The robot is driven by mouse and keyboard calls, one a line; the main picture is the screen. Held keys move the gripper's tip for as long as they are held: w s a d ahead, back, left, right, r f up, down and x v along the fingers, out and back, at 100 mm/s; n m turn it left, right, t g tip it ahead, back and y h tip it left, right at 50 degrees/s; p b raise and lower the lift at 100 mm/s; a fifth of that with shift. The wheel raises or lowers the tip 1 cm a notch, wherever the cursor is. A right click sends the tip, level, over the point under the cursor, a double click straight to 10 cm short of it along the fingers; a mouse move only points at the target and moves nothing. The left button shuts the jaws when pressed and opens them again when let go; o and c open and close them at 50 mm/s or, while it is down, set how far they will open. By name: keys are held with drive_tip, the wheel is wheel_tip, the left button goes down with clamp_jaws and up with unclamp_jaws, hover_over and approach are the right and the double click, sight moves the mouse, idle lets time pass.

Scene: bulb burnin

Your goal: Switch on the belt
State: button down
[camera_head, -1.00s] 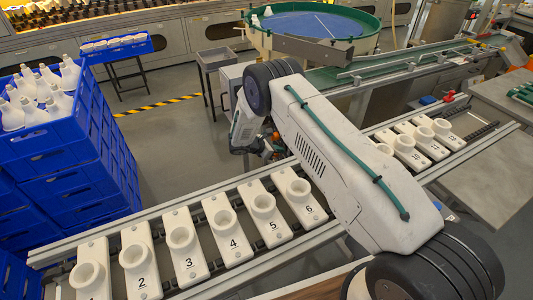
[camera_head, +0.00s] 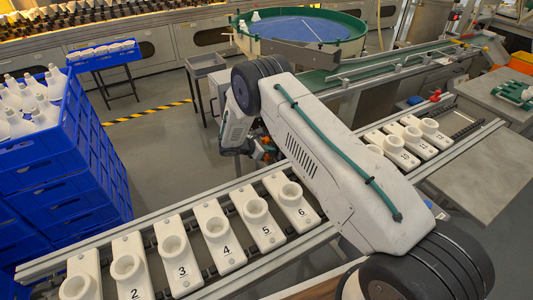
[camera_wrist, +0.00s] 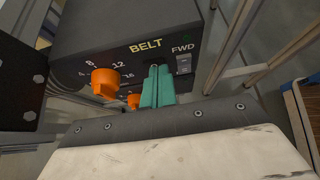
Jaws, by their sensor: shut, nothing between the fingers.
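The belt control box (camera_wrist: 125,35) is dark grey and marked BELT and FWD in the wrist view. A large orange knob (camera_wrist: 104,82) with a number scale is on its left side. A small rocker switch (camera_wrist: 183,64) sits under FWD. A second orange knob (camera_wrist: 133,101) shows low beside the fingers, partly hidden. My gripper's teal fingers (camera_wrist: 157,85) are shut and empty, in front of the box between the large knob and the rocker. I cannot tell whether they touch the panel. In the head view my arm hides most of the box and gripper area.
The conveyor with numbered white holders (camera_head: 213,230) runs across the front. Blue crates of white bulbs (camera_head: 60,150) stand at left. A round green-rimmed table (camera_head: 300,45) is at the back. Metal frame rails (camera_wrist: 245,35) stand right of the box. Grey floor is open at left centre.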

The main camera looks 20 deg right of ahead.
drive_tip(key=v, duration=0.8)
drive_tip(key=shift+f, duration=0.15)
